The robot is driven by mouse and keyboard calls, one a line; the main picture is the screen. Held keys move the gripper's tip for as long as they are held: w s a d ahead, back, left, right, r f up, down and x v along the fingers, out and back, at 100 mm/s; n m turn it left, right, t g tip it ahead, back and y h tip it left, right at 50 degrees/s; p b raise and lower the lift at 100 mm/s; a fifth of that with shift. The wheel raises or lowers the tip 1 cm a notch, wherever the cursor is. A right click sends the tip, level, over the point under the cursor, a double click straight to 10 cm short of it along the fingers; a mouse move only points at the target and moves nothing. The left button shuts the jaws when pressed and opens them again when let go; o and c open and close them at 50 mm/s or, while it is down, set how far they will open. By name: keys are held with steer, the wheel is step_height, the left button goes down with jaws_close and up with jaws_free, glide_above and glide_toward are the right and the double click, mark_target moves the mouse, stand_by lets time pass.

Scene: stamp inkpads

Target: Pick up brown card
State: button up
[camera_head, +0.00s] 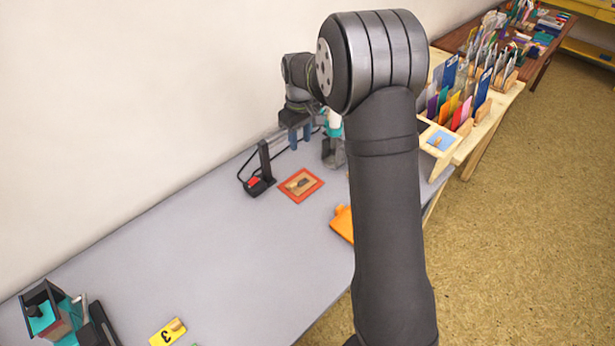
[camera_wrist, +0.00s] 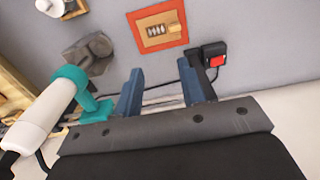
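A tan-brown card (camera_head: 292,190) lies flat on the grey table inside a red-orange border (camera_head: 284,187), with a small knobbed piece on it. In the wrist view the brown card (camera_wrist: 146,23) shows at the top, past my fingertips, with its border (camera_wrist: 144,47) around it. My gripper (camera_head: 296,138) is above the table near the wall, beyond the card in the head view. Its two blue fingers are spread with nothing between them in the wrist view (camera_wrist: 162,85). My arm hides part of the table.
A black post device with a red part (camera_head: 254,182) stands left of the card. A teal-and-white tool (camera_wrist: 60,105) is close beside my gripper. An orange piece (camera_head: 342,223), a yellow block marked 3 (camera_head: 163,336) and a wooden rack (camera_head: 462,145) are farther off. The table's left-middle is clear.

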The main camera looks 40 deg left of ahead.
steer(key=n, duration=1.8)
glide_above(294, 184)
step_height(294, 184, down, 11)
steer(key=shift+w+d+r, duration=0.1)
steer(key=shift+d+r, duration=0.05)
steer(key=shift+r, duration=0.05)
steer(key=shift+a+f, duration=0.2)
steer(key=shift+f, duration=2.7)
jaws_close()
